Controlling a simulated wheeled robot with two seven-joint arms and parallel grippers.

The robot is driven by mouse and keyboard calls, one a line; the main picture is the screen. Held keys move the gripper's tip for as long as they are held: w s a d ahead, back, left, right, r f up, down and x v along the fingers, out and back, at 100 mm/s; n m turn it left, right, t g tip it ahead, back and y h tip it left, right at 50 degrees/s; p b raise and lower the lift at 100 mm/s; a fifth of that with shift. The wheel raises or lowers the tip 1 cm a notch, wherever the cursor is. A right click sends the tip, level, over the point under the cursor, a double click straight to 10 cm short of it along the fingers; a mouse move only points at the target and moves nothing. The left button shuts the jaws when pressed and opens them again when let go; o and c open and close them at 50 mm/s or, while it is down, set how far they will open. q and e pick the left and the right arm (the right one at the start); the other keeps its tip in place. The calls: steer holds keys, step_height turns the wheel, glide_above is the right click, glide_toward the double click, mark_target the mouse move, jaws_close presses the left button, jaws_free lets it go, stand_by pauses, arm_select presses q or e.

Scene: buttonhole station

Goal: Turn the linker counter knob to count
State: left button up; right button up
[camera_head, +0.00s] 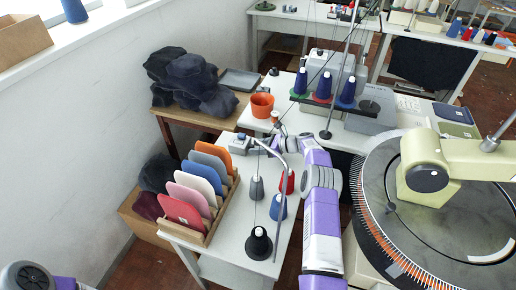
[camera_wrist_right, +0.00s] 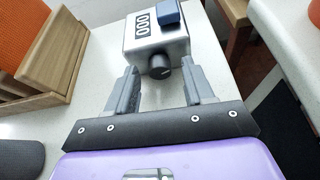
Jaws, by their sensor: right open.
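The linker counter (camera_wrist_right: 155,35) is a small light-grey box with a display reading 000 and a blue block on top. Its dark round knob (camera_wrist_right: 159,66) sticks out of the face toward my right gripper (camera_wrist_right: 159,76). That gripper is open, with one finger on each side of the knob and a gap on both sides. In the head view the counter (camera_head: 239,146) is small, at the far end of the white table, and my right gripper (camera_head: 257,146) reaches it from the right. The knob is too small to make out there. My left gripper is out of view.
A wooden rack (camera_head: 224,207) of coloured panels stands left of the counter. Yarn cones, including a red one (camera_head: 287,183) and a black one (camera_head: 258,243), stand on the white table (camera_head: 232,243) with a bent metal rod. An orange pot (camera_head: 262,105) stands behind; a round linking machine (camera_head: 430,220) is right.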

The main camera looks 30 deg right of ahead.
jaws_close()
steer(key=shift+s+n, duration=0.1)
steer(key=shift+n, duration=0.3)
steer(key=shift+t+h, duration=0.3)
steer(key=shift+h, duration=0.1)
steer(key=shift+a+f+n+h+b, duration=0.15)
steer(key=shift+n+h+b, duration=0.25)
steer(key=shift+n+b, duration=0.3)
steer(key=shift+s+n+t+b, duration=0.1)
steer(key=shift+n+t+b, duration=0.4)
steer(key=shift+n+b, duration=0.25)
jaws_free()
